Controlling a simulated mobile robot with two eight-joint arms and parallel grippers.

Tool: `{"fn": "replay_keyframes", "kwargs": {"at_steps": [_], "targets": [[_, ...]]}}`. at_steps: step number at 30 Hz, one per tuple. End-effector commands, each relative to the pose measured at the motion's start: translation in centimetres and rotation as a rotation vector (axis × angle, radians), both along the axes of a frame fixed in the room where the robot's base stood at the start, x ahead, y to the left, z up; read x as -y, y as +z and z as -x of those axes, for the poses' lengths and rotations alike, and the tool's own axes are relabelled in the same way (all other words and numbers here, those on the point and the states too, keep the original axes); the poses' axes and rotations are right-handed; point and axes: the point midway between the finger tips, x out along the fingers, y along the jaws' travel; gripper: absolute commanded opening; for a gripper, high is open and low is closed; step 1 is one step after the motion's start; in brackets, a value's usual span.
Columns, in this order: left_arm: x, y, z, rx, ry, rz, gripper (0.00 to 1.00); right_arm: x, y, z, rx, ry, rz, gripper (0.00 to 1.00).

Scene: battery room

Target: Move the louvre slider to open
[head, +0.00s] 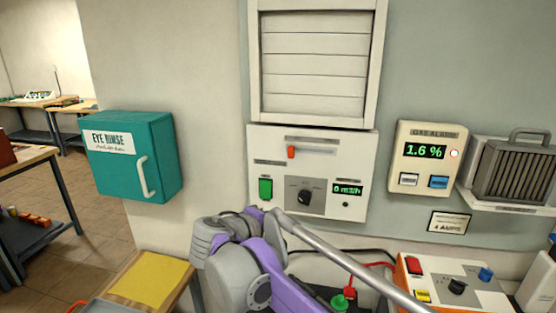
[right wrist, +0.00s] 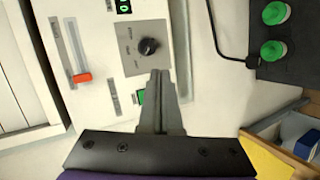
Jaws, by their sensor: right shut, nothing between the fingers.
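The louvre (head: 313,70) is a white framed panel of flat, shut-looking slats on the wall. Below it, on the white control panel (head: 350,150), the red-orange slider knob (head: 291,152) sits at the left end of its horizontal slot. In the right wrist view the picture is turned; the knob (right wrist: 82,77) is at the slot's lower end. My right gripper (right wrist: 159,78) is shut and empty, its tips in front of the panel near the dial and green button, apart from the knob. Its fingers are hidden in the head view. My left gripper is not in view.
The panel also has a green button (head: 265,189), a black dial (head: 304,197) and a small display (head: 347,189). A teal eye rinse box (head: 160,150) is left, a gas alarm (head: 425,165) right. Below right are cables and an orange-and-white device (head: 450,280).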

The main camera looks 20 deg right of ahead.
Motion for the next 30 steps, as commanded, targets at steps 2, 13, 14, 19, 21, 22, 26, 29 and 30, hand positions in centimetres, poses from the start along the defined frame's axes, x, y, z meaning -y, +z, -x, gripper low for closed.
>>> {"fn": "replay_keyframes", "kwargs": {"at_steps": [2, 13, 14, 19, 21, 22, 26, 29, 30], "targets": [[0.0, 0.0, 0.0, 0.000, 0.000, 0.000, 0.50, -1.6, 3.9, -3.5, 0.044, 0.027, 0.139, 0.00], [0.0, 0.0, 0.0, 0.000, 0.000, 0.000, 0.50, -4.9, 10.7, -8.2, 0.146, 0.065, 0.387, 0.00], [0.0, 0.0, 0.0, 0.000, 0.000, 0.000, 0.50, -4.9, 10.7, -8.2, 0.146, 0.065, 0.387, 0.00], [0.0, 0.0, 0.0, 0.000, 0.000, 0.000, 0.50, -4.8, 10.7, -8.2, 0.145, 0.066, 0.386, 0.00], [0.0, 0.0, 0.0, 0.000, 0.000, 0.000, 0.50, -4.8, 10.7, -8.2, 0.145, 0.066, 0.386, 0.00], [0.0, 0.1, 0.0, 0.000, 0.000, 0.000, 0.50, -4.7, 10.7, -8.3, 0.145, 0.066, 0.386, 0.00], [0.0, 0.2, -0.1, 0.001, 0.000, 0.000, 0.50, -3.7, 10.7, -9.0, 0.144, 0.062, 0.386, 0.00], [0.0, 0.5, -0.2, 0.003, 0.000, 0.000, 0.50, -2.3, 10.8, -10.0, 0.145, 0.061, 0.385, 0.00], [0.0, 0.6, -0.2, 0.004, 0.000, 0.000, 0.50, -1.7, 10.8, -10.6, 0.145, 0.061, 0.385, 0.00]]}}
